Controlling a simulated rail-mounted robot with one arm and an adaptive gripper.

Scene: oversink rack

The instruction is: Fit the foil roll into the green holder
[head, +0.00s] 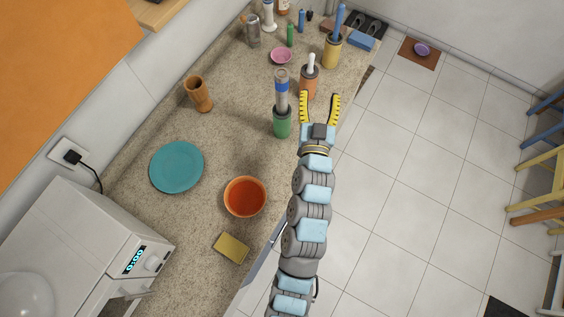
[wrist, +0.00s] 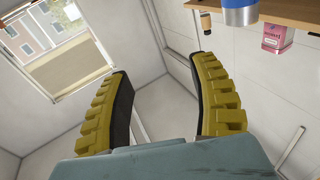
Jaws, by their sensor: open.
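The green holder (head: 282,126) stands on the counter, left of my gripper. A silver roll with a blue band (head: 282,90), which looks like the foil roll, stands upright in it with its upper part showing. Its lower end is hidden inside the holder. My gripper (head: 319,97) is open with nothing between its yellow fingers, to the right of the roll and apart from it. In the wrist view my gripper (wrist: 160,68) is also open and empty.
An orange holder with a white-topped item (head: 309,82) stands just beyond my left finger. A yellow holder (head: 332,52) is further back. A wooden cup (head: 199,95), teal plate (head: 177,167), orange bowl (head: 245,197) and sponge (head: 231,248) lie leftward.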

